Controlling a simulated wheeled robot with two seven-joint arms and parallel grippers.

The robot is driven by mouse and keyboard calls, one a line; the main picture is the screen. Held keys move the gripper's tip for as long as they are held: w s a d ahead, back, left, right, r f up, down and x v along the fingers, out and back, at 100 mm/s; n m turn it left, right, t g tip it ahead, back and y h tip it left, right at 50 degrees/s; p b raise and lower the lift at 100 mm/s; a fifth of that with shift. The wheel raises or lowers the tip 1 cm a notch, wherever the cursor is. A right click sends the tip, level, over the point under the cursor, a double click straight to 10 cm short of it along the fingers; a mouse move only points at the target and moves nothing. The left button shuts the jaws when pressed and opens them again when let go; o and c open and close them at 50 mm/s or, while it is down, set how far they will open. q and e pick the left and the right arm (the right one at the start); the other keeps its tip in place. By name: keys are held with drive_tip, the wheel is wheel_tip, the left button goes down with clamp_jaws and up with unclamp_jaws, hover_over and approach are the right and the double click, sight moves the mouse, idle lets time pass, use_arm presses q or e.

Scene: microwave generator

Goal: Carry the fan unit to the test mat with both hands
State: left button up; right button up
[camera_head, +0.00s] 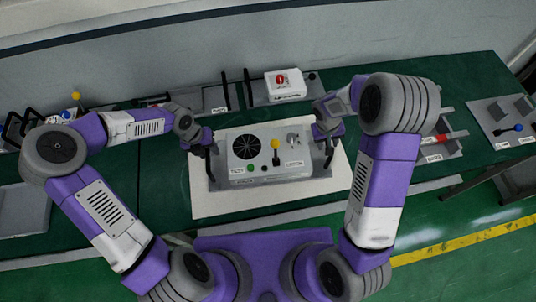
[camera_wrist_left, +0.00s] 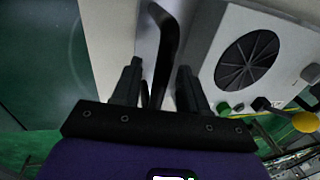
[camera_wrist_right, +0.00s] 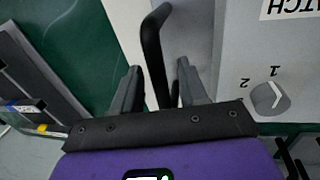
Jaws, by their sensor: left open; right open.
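The fan unit (camera_head: 268,155) is a grey-white box with a round black fan grille, a yellow-knobbed lever, a green button and a dial. It sits on the pale test mat (camera_head: 240,206) in the middle of the green bench. My left gripper (camera_head: 206,150) is at its left side; in the left wrist view its open fingers (camera_wrist_left: 158,85) stand either side of a black handle (camera_wrist_left: 165,45). My right gripper (camera_head: 325,143) is at its right side; in the right wrist view its open fingers (camera_wrist_right: 160,85) stand either side of the other black handle (camera_wrist_right: 152,45). I cannot tell whether fingers touch the handles.
A white box with a red switch (camera_head: 286,84) stands on a grey tray behind the mat. A grey panel with a blue-knobbed lever (camera_head: 505,122) lies at the far right. A grey holder with a red part (camera_head: 438,138) stands right of my right arm.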

use_arm(q)
drive_tip(key=shift+c, duration=0.2)
use_arm(e)
drive_tip(key=shift+c, duration=0.2)
use_arm(q)
clamp_jaws()
use_arm(e)
clamp_jaws()
use_arm(q)
drive_tip(key=shift+w, duration=0.1)
idle(0.7)
